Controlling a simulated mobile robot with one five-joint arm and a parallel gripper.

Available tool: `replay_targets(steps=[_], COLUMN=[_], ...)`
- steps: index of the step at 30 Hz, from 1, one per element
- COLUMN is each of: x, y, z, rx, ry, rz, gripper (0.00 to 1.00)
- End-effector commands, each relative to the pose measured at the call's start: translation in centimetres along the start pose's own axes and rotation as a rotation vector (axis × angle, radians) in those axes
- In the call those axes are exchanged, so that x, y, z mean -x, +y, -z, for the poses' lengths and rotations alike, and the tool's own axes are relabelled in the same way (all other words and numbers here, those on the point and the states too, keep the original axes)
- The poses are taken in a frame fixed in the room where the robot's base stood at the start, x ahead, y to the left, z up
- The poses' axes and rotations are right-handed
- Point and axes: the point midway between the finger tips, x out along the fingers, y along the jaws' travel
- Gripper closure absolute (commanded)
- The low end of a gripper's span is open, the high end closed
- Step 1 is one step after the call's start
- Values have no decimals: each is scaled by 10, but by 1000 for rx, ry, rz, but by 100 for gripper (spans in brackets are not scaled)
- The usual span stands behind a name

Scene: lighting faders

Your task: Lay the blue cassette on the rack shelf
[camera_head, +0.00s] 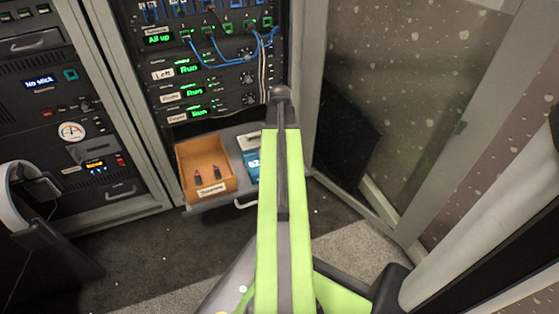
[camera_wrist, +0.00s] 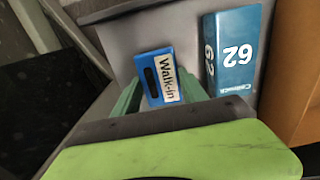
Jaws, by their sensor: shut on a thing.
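The blue cassette (camera_wrist: 152,82), labelled "Walk-in", is between the green fingers of my gripper (camera_wrist: 160,92) in the wrist view. The gripper is shut on it. The grey rack shelf (camera_wrist: 118,40) lies behind and around the cassette in this view. I cannot tell whether the cassette touches the shelf or hangs above it. In the head view the shelf (camera_head: 218,202) sticks out below the rack units. My own arm hides the gripper and the cassette there.
A blue box marked "62" (camera_wrist: 232,50) stands on the shelf to the right of the cassette. An open orange-brown box (camera_head: 188,182) with small dark items stands at the shelf's left. Rack units with blue cables (camera_head: 208,55) are above. A speckled glass panel (camera_head: 400,90) is at right.

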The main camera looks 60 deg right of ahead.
Motion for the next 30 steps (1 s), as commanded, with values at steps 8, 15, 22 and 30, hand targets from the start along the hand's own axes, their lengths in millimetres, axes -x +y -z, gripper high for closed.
replay_targets(steps=[8, 15, 22, 30], x=[-14, -18, -18, -12], y=[0, 1, 1, 1], z=[0, 0, 0, 0], rx=[0, -1, -1, -2], ry=[0, 0, 0, 0], rz=[0, 0, 0, 0], gripper=[91, 41, 28, 28])
